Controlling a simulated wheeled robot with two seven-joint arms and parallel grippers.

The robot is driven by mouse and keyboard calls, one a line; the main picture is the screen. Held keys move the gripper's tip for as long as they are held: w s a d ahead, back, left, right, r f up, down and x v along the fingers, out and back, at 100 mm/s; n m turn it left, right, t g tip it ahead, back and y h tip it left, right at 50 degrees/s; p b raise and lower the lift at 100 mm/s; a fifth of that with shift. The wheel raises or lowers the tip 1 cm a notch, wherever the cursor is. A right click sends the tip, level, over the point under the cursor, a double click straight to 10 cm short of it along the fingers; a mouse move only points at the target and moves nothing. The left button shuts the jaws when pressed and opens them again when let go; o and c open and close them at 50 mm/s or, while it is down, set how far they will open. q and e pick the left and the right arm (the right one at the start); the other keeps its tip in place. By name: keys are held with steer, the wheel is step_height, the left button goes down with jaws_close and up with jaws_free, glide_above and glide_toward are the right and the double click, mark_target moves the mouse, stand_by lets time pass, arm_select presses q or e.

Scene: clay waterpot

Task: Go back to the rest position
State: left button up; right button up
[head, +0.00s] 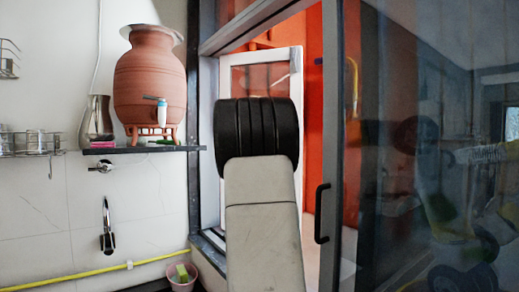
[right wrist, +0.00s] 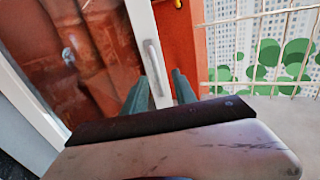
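The clay waterpot (head: 150,82) stands upright on a dark wall shelf (head: 110,150) at the left of the head view. It has a white-and-blue tap low on its front and a metal lid on top. My right gripper (right wrist: 160,77) shows in the right wrist view with its two grey-green fingers apart and nothing seen held. A white door with a pale handle (right wrist: 153,66) shows behind and between the fingers; I cannot tell how near it is. My left gripper is not in view. One of my arm links fills the middle of the head view.
A metal jug (head: 97,120) stands beside the pot. A wire rack (head: 35,143) is at the far left. A dark-framed glass door with a black handle (head: 321,213) stands at right. A small bin (head: 182,277) is below. A railing (right wrist: 265,17) shows in the right wrist view.

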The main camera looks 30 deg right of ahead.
stand_by(0.4)
steer(key=s+a+f+m+g+y, duration=0.1)
steer(key=s+a+f+m+y, duration=0.35)
steer(key=f, duration=0.25)
steer(key=s+a+f+m+g+y, duration=0.1)
steer(key=s+a+f+m+y, duration=0.2)
steer(key=s+a+f+m, duration=0.25)
steer(key=s+a+f+m+y, duration=0.3)
steer(key=s+a, duration=0.3)
steer(key=a, duration=0.5)
steer(key=s+a+f+m+y, duration=0.4)
steer(key=s+a, duration=0.3)
steer(key=a, duration=0.4)
steer(key=s+a+f+m+y, duration=0.3)
steer(key=s+a+f+m, duration=0.2)
steer(key=a, duration=0.5)
steer(key=shift+s+a+f+m+g, duration=0.35)
steer(key=shift+s+m, duration=0.25)
steer(key=shift+s, duration=0.55)
steer(key=shift+r+y, duration=0.15)
steer(key=shift+y, duration=0.1)
